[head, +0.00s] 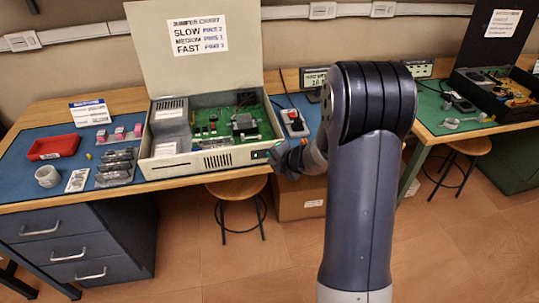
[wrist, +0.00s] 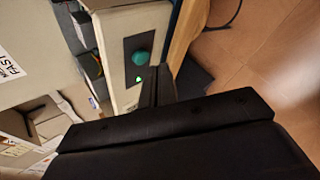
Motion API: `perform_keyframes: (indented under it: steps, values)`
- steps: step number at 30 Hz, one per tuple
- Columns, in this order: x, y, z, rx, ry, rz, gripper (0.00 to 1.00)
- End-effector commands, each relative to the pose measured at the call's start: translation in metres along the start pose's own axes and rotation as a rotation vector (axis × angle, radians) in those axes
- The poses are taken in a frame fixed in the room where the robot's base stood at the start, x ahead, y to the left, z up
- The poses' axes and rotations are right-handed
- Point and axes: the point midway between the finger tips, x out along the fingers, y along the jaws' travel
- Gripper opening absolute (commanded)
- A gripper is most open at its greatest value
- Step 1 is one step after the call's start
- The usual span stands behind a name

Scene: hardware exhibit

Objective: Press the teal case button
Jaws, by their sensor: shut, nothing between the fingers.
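The open beige computer case (head: 200,158) stands on the blue mat of the left bench, with its lid raised and a green board inside. In the wrist view, the round teal button (wrist: 142,57) sits on a dark panel on the case's front (wrist: 117,35), with a lit green light (wrist: 138,79) beside it. My gripper (head: 278,158) is at the right end of the case front in the head view. Its shut, empty fingers (wrist: 160,72) show just to the right of the button in the wrist view. I cannot tell whether they touch the panel.
A red tray (head: 53,148), a white cup (head: 47,177) and small parts lie left of the case. A device with a red button (head: 294,123) stands to its right. A stool (head: 238,188) and a cardboard box (head: 300,197) are below the bench edge.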

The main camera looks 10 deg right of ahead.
Motion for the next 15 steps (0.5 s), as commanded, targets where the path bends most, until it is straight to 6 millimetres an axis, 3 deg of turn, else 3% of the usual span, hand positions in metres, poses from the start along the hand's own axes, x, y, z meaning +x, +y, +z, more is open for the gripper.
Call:
perform_keyframes:
  steps: [15]
  values:
    - [0.0058,0.0045,0.0044,0.000,0.000,0.000,0.00]
